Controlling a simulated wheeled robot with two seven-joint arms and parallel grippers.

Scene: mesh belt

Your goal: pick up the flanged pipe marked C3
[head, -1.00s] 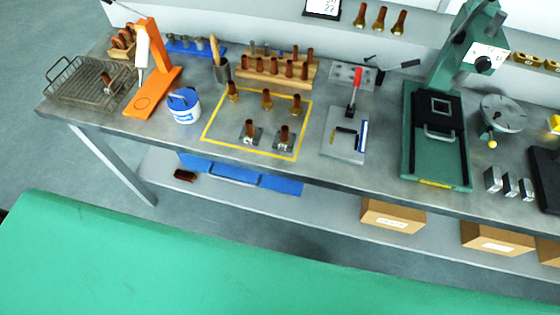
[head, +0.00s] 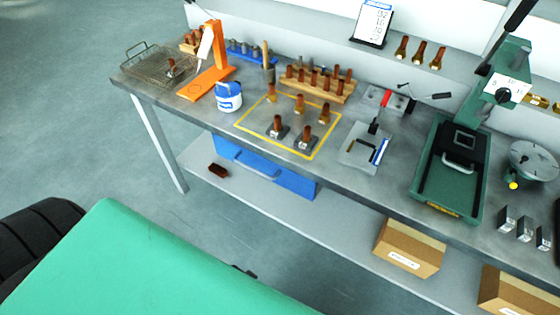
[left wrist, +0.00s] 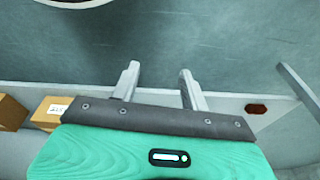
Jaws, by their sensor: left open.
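Two copper pipes with square grey flanges, a left one (head: 277,127) and a right one (head: 306,138), stand upright at the front of the yellow outlined square on the bench. A third flanged pipe (head: 171,68) is in the wire basket at the bench's left end. Their markings are too small to read, so I cannot tell which is C3. My left gripper (left wrist: 158,76) shows in the left wrist view, with its two fingers apart and nothing between them. It is away from the pipes, over the floor and the lower shelf. My right gripper is not in view.
A white and blue tub (head: 229,97) and an orange stand (head: 208,80) are to the left. A clamp fixture (head: 364,147) and a green press (head: 451,170) are to the right.

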